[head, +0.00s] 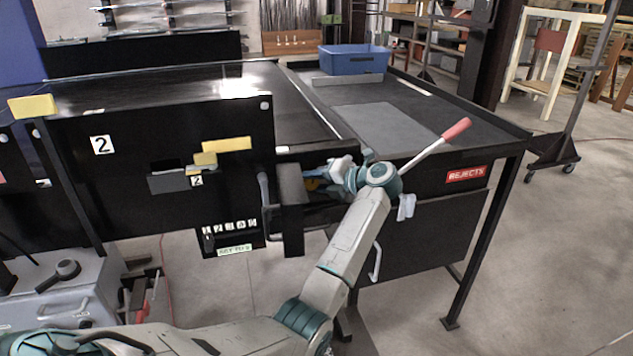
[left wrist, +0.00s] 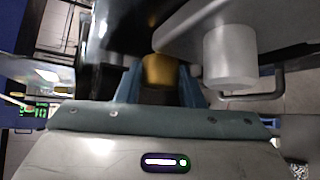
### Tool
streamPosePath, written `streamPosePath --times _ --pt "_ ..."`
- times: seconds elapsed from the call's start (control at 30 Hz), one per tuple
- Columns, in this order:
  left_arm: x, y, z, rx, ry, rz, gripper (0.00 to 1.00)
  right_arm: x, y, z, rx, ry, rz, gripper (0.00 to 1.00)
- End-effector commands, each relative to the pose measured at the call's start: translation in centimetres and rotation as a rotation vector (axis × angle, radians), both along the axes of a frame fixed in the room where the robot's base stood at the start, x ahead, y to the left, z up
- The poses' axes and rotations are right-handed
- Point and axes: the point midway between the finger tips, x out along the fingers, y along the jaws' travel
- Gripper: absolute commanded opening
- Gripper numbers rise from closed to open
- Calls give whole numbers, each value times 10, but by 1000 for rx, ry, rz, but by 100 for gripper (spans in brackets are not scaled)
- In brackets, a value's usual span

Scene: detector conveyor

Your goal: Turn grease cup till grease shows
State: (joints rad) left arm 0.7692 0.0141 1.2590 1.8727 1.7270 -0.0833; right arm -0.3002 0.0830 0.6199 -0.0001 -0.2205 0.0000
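The brass-coloured grease cup (left wrist: 158,70) shows in the left wrist view, in front of a dark housing. My left gripper (left wrist: 160,82) has one blue finger on each side of it. Whether the fingers touch the cup cannot be told. In the head view, my left gripper (head: 318,184) reaches in beside a dark box at the conveyor's end, and only a small yellow-orange patch (head: 311,184) shows at its tips. My wrist hides much of that spot. No grease can be made out. My right gripper is not in view.
A grey cylinder (left wrist: 230,55) on an arm stands close right of the cup. A black guard panel (head: 150,200) stands left, and the rejects table (head: 470,115) with a blue bin (head: 353,60) lies beyond.

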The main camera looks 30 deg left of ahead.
Motion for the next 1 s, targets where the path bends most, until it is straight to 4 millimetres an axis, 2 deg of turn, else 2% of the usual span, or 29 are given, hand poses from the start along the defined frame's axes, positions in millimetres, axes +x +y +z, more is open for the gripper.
streamPosePath --times 0.37,1.0 --pt "0 -1 -4 51 62 0 12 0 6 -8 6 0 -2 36" --pt "1 -1 -11 375 442 1 12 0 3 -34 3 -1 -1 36"
